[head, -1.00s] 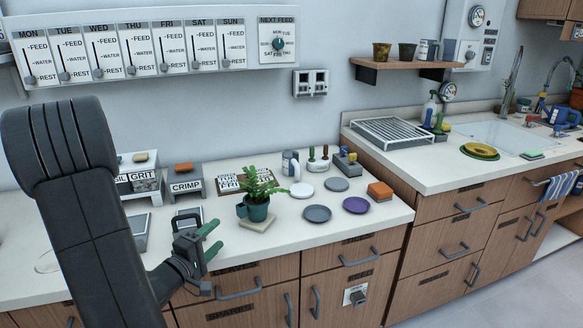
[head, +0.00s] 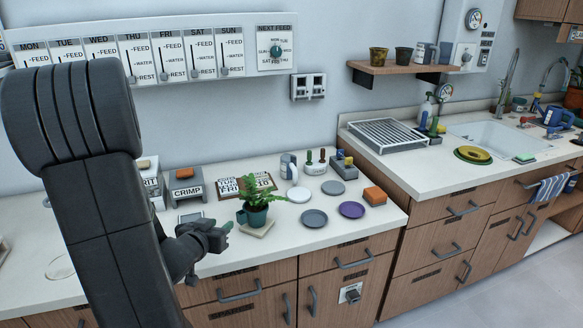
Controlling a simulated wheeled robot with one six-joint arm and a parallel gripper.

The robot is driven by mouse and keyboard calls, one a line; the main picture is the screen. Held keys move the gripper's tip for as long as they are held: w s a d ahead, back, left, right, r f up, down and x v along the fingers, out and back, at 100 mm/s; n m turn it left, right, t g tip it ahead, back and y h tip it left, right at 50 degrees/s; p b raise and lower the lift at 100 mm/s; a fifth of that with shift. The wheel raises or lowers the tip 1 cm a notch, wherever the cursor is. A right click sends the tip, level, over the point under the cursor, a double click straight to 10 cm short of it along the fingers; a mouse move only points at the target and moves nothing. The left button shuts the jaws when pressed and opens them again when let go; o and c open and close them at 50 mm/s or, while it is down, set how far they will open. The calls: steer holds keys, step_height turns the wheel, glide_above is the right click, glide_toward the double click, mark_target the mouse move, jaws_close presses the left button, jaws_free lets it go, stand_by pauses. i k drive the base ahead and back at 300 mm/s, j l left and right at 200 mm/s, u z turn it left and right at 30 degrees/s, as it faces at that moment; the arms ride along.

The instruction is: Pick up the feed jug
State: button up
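My gripper (head: 227,232), with green fingertips, is at the front of the left counter, just left of the potted palm (head: 253,205). It is seen side-on, and whether its fingers are apart is unclear. Nothing clearly shows in it. No vessel is readable as the feed jug. A small grey-and-white container (head: 288,165) stands at the back of the left counter, well apart from my gripper. A pale handled vessel (head: 444,52) stands on the wall shelf, and a blue watering can (head: 553,116) is by the sink at far right.
Grey and purple saucers (head: 351,209), an orange block (head: 375,195) and small cactus pots (head: 316,162) sit right of the palm. A drying rack (head: 388,135) and sink (head: 490,136) are on the right counter.

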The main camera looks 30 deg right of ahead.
mark_target(289, 170)
steer(key=l, duration=0.95)
steer(key=i+l, duration=0.15)
steer(key=l, duration=0.8)
steer(key=l+u, duration=0.3)
steer(key=l, duration=0.4)
steer(key=k+l+u, duration=0.1)
steer(key=l+u, duration=0.2)
steer(key=l, duration=0.4)
steer(key=u, duration=0.55)
